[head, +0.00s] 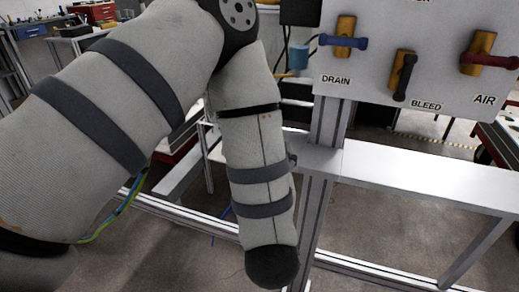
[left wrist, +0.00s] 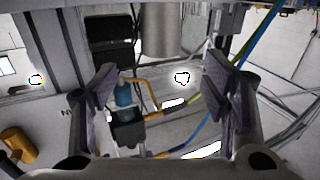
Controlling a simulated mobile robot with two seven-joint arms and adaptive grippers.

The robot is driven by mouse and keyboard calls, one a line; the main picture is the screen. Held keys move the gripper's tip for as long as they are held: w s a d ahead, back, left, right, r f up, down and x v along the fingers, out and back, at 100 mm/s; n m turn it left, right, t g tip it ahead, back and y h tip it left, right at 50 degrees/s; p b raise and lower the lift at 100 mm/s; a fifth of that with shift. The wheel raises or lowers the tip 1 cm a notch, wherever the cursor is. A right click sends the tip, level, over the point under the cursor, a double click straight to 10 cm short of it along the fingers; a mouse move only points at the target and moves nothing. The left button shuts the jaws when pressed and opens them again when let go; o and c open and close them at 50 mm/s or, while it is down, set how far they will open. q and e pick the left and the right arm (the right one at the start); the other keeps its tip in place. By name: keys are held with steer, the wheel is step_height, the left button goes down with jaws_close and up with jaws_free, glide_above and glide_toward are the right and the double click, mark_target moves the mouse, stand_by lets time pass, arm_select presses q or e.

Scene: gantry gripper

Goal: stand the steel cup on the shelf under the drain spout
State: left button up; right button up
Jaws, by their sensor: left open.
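In the left wrist view a plain grey metal cylinder, which looks like the steel cup (left wrist: 162,28), is cut off by the top edge. My left gripper (left wrist: 162,75) is open, its fingers spread left and right. The cup lies between their lines, with a gap on each side. I cannot tell what it rests on. An orange bent tube, probably the drain spout (left wrist: 150,88), shows beside a blue bowl (left wrist: 123,95). In the head view my left arm hides the gripper and cup. The pale shelf (head: 430,180) runs to the right below the panel.
The valve panel (head: 420,90) carries a blue drain handle (head: 343,42), a black bleed handle (head: 404,76) and a red air handle (head: 488,60). A metal post (head: 318,210) stands close to my left arm. The visible right part of the shelf is bare.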

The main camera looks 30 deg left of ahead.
arm_select(q)
steer(key=s+d+f+m+g+h, duration=0.1)
steer(key=s+f+m+g+h, duration=0.15)
steer(key=s+f, duration=0.45)
steer(key=s+d+f+m+g+h, duration=0.1)
steer(key=s+f+g+h, duration=0.2)
steer(key=f, duration=0.7)
steer(key=s+d+f+m+g+h, duration=0.1)
steer(key=s+f+g+h, duration=0.3)
steer(key=f, duration=0.5)
steer(key=s+f+m+g, duration=0.1)
steer(key=s+f+g, duration=0.1)
steer(key=s, duration=0.9)
steer(key=s+f+m+g+h, duration=0.1)
steer(key=s+g, duration=0.4)
steer(key=s, duration=0.6)
steer(key=shift+s+f+p, duration=0.3)
steer(key=shift+f+p, duration=0.1)
steer(key=shift+f, duration=0.05)
